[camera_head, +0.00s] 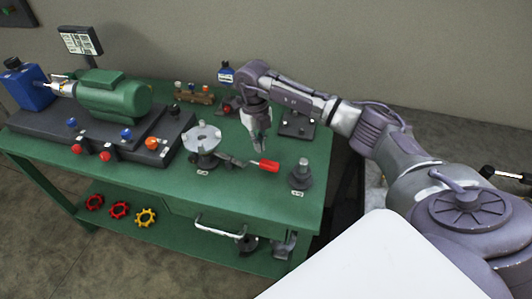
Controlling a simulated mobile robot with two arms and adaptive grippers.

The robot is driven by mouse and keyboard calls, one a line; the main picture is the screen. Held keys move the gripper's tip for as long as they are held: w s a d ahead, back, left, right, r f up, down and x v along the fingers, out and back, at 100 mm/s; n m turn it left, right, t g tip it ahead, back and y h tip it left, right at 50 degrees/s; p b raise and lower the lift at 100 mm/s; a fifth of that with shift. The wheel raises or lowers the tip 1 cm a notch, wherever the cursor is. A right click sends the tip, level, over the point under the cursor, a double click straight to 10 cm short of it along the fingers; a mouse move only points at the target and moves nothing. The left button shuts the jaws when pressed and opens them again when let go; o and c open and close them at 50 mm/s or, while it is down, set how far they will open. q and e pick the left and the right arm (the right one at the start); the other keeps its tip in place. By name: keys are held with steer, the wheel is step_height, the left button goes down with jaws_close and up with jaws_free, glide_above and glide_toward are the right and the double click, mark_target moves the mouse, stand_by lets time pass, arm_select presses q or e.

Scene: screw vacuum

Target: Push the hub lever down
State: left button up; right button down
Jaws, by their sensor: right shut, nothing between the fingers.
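A hub (203,139) with a pale round top stands on the green workbench (225,205). A grey lever with a red handle (266,165) reaches out from its base to the right and lies close to the bench top. My right gripper (259,146) points down, just behind and above the red handle. Its fingers are shut and hold nothing. A gap seems to lie between the fingertips and the handle, but I cannot tell whether they touch. My left gripper is not in view.
A green motor (112,97) with a blue container (28,86) sits on a dark base at the left. A small post fitting (301,175) stands right of the handle. A blue bottle (226,73) and a wooden rack (192,94) stand at the back. The bench's front strip is clear.

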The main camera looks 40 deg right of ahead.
step_height(320, 180, up, 12)
steer(key=w, duration=0.1)
steer(key=shift+w+f, duration=0.15)
steer(key=shift+f, duration=0.05)
steer(key=shift+r, duration=0.1)
stand_by(0.4)
